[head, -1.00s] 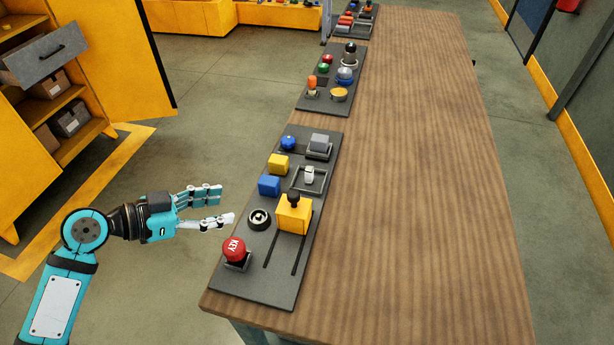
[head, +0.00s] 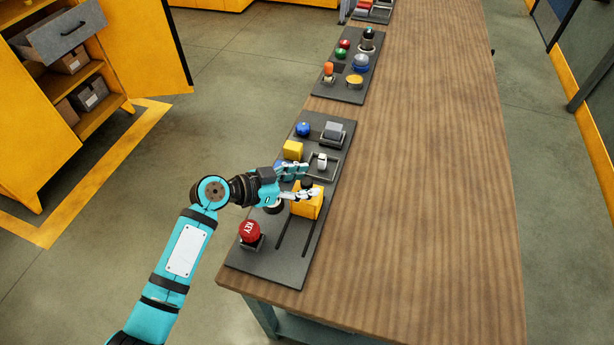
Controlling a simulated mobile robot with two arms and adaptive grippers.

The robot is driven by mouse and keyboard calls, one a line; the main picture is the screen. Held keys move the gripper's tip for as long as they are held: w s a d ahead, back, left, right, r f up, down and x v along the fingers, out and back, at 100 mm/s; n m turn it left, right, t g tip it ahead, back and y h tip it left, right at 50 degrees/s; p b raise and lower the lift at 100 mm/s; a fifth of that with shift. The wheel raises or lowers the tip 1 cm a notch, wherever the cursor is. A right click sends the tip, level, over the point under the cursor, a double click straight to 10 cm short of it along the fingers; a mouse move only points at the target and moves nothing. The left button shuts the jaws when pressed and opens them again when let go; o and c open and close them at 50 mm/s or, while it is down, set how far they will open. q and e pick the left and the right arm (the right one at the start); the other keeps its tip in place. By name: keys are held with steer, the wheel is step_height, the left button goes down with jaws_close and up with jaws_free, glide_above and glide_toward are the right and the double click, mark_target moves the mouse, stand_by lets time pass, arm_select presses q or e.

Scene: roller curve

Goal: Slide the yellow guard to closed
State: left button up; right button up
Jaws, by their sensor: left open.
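The yellow guard (head: 309,207) is a box-shaped slider with a dark knob on top. It sits at the far end of two dark parallel slots on the nearest grey panel (head: 270,262). My left gripper (head: 304,182) is open, with its fingers reaching over the panel at the guard's knob. One finger passes in front of the knob; I cannot tell whether it touches. The fingers and wrist partly hide the guard's left side, the blue block and the black round dial. My right gripper is not in view.
The wooden table (head: 420,170) is clear on the right. A second panel (head: 335,90) lies farther back.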

arm_select(q)
steer(key=shift+w+d+f, duration=0.3)
steer(key=shift+d, duration=0.2)
jaws_close()
